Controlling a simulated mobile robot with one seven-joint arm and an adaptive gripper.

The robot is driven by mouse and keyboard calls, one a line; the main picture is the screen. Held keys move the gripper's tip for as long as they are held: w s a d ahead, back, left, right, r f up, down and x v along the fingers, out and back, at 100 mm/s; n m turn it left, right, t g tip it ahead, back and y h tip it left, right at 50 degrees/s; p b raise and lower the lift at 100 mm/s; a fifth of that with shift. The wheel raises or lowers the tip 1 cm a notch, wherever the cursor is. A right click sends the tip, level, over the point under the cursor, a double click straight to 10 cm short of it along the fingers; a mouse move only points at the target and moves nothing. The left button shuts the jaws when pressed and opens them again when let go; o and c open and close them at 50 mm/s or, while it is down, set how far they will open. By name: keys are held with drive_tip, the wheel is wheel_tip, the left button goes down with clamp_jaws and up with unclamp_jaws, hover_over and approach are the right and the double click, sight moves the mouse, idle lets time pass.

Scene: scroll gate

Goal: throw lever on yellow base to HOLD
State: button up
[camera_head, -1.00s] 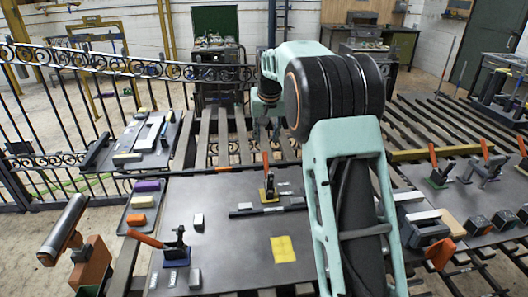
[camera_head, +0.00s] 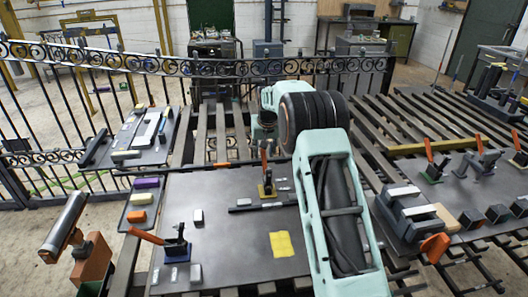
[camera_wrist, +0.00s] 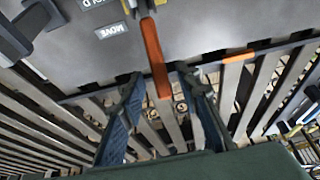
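The lever on the yellow base (camera_head: 266,189) stands near the back edge of the dark table, its orange handle (camera_head: 264,160) roughly upright. In the wrist view the orange handle (camera_wrist: 154,52) points down between my two blue fingers. My gripper (camera_wrist: 158,76) is open, with a gap visible on both sides of the handle. Whether a finger touches it I cannot tell. A MOVE label (camera_wrist: 114,31) and a partly cut-off label ending in "LD" (camera_wrist: 92,3) lie on the table beside the lever. In the head view my arm hides much of the gripper.
Another orange-handled lever (camera_head: 176,246) stands front left on the table. A yellow patch (camera_head: 282,244) lies at centre right. A dark bar (camera_head: 262,206) lies just in front of the yellow base. A scroll-topped gate (camera_head: 200,66) spans the back. More levers (camera_head: 432,165) stand on the right table.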

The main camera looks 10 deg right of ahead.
drive_tip(key=shift+f, duration=0.2)
clamp_jaws()
idle(0.3)
